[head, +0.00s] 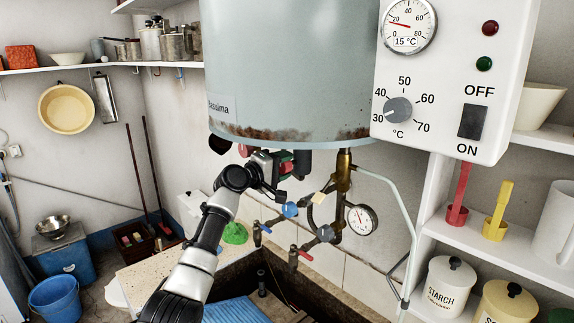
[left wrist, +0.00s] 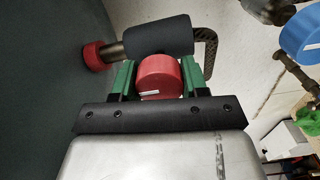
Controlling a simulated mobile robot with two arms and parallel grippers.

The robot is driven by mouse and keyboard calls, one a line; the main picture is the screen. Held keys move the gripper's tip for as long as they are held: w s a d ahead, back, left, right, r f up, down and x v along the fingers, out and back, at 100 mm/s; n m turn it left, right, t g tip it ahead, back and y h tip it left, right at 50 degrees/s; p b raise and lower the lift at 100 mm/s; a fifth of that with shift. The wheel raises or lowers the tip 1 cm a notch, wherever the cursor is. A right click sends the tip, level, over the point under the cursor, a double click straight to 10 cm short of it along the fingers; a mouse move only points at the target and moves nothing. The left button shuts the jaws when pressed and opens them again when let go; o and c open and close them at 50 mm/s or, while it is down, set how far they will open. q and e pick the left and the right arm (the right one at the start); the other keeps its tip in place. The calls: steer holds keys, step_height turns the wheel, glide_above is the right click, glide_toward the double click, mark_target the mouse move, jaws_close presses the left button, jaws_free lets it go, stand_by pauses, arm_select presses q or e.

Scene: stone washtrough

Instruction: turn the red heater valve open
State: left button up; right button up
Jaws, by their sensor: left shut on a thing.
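In the left wrist view a round red valve knob (left wrist: 160,77) with a white mark sits between the green fingers of my left gripper (left wrist: 160,80). The fingers are shut on its two sides. In the head view my left gripper (head: 272,168) is just under the bottom rim of the grey-blue heater tank (head: 290,75), and its body hides most of the knob. A second red knob (left wrist: 93,55) on a brass stub is left of the held one in the wrist view, near a black sleeve (left wrist: 160,35). My right gripper is not in view.
A blue knob (head: 290,209), a pressure gauge (head: 360,219) and brass pipes are right of and below my left gripper. A red-handled tap (head: 300,254) hangs over the trough. The white control box (head: 450,90) is at upper right.

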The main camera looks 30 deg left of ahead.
arm_select(q)
steer(key=shift+d+r, duration=0.1)
steer(key=shift+r, duration=0.1)
steer(key=o, duration=0.7)
steer(key=shift+o, duration=1.1)
steer(key=shift+w+d, duration=0.15)
steer(key=shift+d, duration=0.05)
steer(key=shift+w+d+f, duration=0.1)
steer(key=shift+w, duration=0.05)
steer(key=shift+s+a+f, duration=0.1)
steer(key=shift+s+a, duration=0.1)
steer(key=shift+a, duration=0.05)
steer(key=b+v, duration=0.4)
steer(key=v, duration=0.6)
steer(key=shift+s+d+b, duration=0.1)
steer(key=shift+d+b, duration=0.05)
steer(key=shift+b, duration=0.25)
